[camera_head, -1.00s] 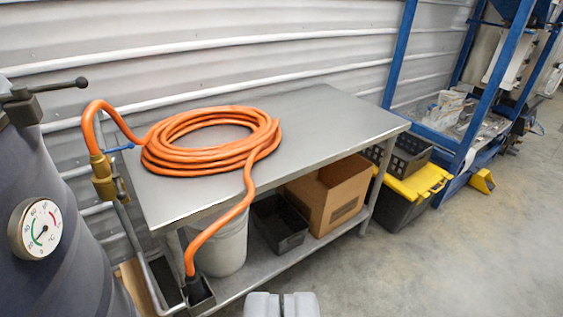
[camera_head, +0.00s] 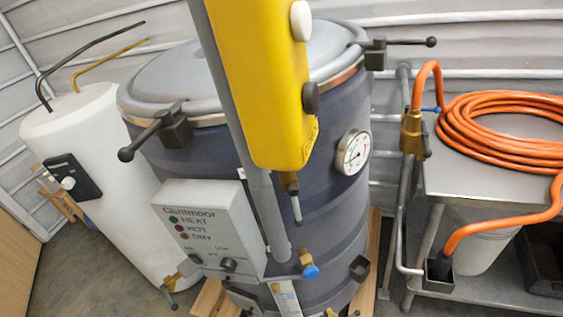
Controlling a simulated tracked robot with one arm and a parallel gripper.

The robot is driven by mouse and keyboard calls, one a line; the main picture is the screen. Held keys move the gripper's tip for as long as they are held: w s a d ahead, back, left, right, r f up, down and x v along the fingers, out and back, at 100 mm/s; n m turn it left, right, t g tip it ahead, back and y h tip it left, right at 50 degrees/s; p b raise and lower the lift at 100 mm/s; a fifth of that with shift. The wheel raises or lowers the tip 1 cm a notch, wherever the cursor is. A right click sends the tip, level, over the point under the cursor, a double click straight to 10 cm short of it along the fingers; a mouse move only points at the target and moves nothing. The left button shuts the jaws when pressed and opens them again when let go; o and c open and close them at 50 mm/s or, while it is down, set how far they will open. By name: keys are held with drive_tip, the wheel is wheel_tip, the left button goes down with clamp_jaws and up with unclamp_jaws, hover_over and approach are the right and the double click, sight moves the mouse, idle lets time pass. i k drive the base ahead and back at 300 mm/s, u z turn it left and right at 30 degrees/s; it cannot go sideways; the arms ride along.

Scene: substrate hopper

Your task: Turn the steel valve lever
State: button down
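A short grey metal lever (camera_head: 296,209) hangs from a brass fitting under a yellow box (camera_head: 268,75), in front of the dark drum. It looks like steel, but I cannot be sure that it is the task's lever. A brass valve (camera_head: 411,131) joins the orange hose to a grey pipe right of the drum. A dark handle shows at its side, and a blue one (camera_head: 431,109) is close by. A blue-handled brass tap (camera_head: 309,270) sits low on the drum's front. My gripper is not seen in the present view.
The large dark drum (camera_head: 335,225) has a clamped lid and a dial gauge (camera_head: 352,152). A control box (camera_head: 208,225) and a grey post stand before it. A white tank (camera_head: 95,170) is at left. The orange hose (camera_head: 500,130) lies coiled on a steel table (camera_head: 452,180) at right.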

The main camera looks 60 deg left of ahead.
sight(293, 191)
drive_tip(key=u, duration=1.25)
drive_tip(key=k, duration=0.2)
drive_tip(key=z, duration=0.2)
